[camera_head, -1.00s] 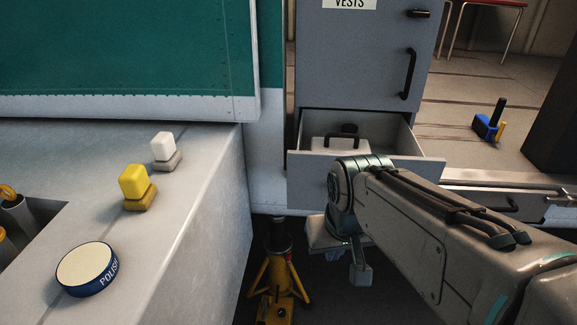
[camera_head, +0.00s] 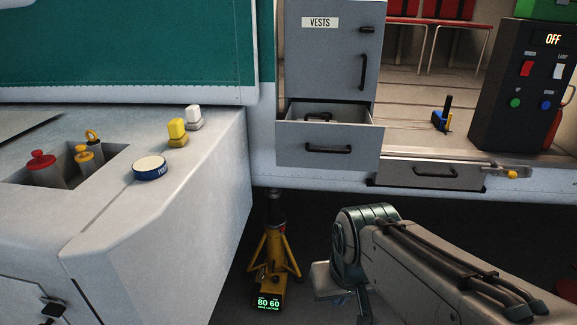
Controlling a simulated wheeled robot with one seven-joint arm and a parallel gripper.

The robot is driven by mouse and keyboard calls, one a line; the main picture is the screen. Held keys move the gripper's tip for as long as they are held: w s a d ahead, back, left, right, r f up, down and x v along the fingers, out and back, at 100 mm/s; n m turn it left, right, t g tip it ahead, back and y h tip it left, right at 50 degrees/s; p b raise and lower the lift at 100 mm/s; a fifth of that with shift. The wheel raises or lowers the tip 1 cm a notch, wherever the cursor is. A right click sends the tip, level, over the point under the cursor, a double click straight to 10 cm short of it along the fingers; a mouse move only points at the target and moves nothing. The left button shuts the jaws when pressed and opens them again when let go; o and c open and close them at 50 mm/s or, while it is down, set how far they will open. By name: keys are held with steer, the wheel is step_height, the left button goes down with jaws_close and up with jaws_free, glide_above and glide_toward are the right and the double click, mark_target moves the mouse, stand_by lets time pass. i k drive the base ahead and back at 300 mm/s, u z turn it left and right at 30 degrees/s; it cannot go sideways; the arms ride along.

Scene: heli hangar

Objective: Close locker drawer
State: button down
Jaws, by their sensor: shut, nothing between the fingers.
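The grey locker (camera_head: 319,70) with a "VESTS" label stands at the centre. Its bottom drawer (camera_head: 300,152) is pulled out, with a black handle (camera_head: 328,149) on its front. Something with a dark handle lies inside the drawer, mostly hidden by the front panel. My gripper (camera_head: 325,281) shows at the end of my arm, low and to the right of the yellow jack. It is shut and empty, apart from the drawer and below it in the picture. My arm partly hides it.
A white bench (camera_head: 190,225) with yellow and white blocks and a polish tin (camera_head: 150,168) fills the left. A yellow jack (camera_head: 274,245) stands on the floor below the drawer. Another drawer (camera_head: 430,174) sits low right, near a dark control box (camera_head: 522,85).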

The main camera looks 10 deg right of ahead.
mark_target(355, 142)
steer(key=z, duration=0.9)
steer(key=i, duration=1.35)
steer(key=u, duration=0.45)
